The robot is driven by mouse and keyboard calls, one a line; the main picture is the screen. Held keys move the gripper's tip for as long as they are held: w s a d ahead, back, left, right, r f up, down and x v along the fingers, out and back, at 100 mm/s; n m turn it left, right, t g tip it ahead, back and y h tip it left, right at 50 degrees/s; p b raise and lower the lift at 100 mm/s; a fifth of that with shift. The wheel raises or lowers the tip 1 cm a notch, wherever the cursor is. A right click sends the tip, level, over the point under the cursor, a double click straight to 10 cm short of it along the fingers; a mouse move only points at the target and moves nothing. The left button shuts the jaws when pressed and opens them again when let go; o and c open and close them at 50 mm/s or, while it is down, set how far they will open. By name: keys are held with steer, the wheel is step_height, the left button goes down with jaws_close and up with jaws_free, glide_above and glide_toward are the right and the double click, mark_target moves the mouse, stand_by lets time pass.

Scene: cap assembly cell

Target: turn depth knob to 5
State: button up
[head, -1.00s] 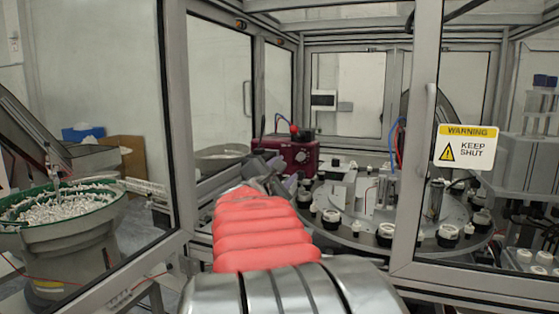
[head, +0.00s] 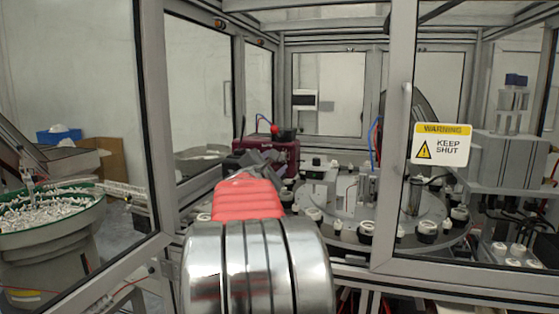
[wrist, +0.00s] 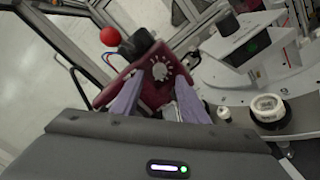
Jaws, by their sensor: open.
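The maroon box (head: 292,152) stands inside the cell, partly hidden behind my gripper in the head view. In the wrist view the maroon box (wrist: 152,92) appears tilted, with a round knob or dial (wrist: 160,72) ringed by pale marks on its face. The knob's setting is too small to read. My gripper (wrist: 158,80) is open, its two pale purple-grey fingers on either side of the dial's lower part in the picture. Nothing shows held between them. I cannot tell whether they touch the box. In the head view my gripper (head: 262,160) appears in front of the box.
A red ball-shaped knob (wrist: 109,36) and a black part (wrist: 137,44) sit at the box's top. The rotary table (head: 385,240) with several black-and-white fixtures lies right. Cell frame posts (head: 155,120) and a panel with a warning sign (head: 440,145) flank my arm.

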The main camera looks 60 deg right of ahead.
mark_target(281, 158)
steer(key=shift+w+d, duration=0.2)
steer(key=shift+d, duration=0.85)
steer(key=shift+w+d, duration=0.15)
steer(key=shift+d, duration=0.9)
jaws_close()
steer(key=shift+n, duration=0.3)
steer(key=shift+n, duration=2.6)
jaws_free()
